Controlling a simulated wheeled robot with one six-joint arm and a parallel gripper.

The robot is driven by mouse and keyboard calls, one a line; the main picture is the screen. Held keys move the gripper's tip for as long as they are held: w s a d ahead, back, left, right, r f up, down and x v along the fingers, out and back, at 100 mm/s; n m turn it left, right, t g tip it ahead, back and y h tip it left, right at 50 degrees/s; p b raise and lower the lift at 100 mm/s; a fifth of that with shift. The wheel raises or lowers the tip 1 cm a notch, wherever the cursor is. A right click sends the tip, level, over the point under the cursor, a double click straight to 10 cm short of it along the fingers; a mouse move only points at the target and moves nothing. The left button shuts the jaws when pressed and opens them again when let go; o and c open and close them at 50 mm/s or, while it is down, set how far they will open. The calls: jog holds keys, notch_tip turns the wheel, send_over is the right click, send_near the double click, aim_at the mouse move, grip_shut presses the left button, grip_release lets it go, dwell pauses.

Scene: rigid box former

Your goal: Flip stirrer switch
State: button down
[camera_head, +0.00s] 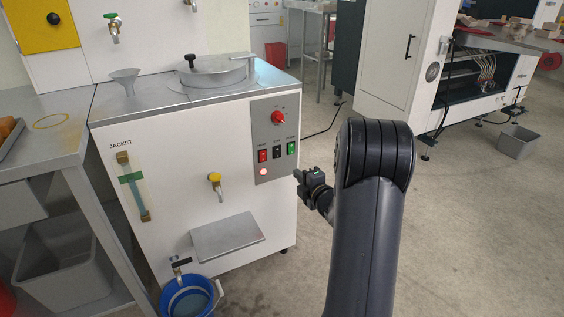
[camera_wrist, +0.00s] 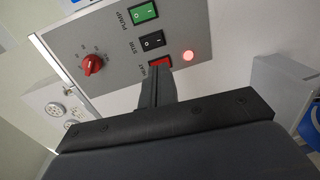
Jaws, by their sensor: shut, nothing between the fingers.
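The stirrer switch is the black rocker labelled STIR (camera_wrist: 152,41), in the middle of a row of three on the grey control panel (camera_head: 267,105). It also shows in the head view (camera_head: 277,153). The red HEAT switch (camera_wrist: 160,62) and green PUMP switch (camera_wrist: 143,13) flank it. My gripper (camera_wrist: 158,75) is shut and empty. In the wrist view its fingertips overlap the lower part of the red switch, beside the black one; I cannot tell whether they touch. In the head view my gripper (camera_head: 298,176) is right of and below the switches.
A red knob (camera_head: 278,117) sits above the switches and a lit red lamp (camera_head: 263,171) below them. A yellow-handled tap (camera_head: 215,181) and a grey shelf (camera_head: 227,236) stick out from the white cabinet. A blue bucket (camera_head: 168,303) stands at its foot.

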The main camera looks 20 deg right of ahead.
aim_at(278, 157)
jog(key=w, duration=0.4)
jog(key=w+f+b, duration=0.1)
jog(key=w, duration=0.3)
jog(key=w+b, duration=0.1)
jog(key=w, duration=0.3)
jog(key=shift+a+f, duration=0.25)
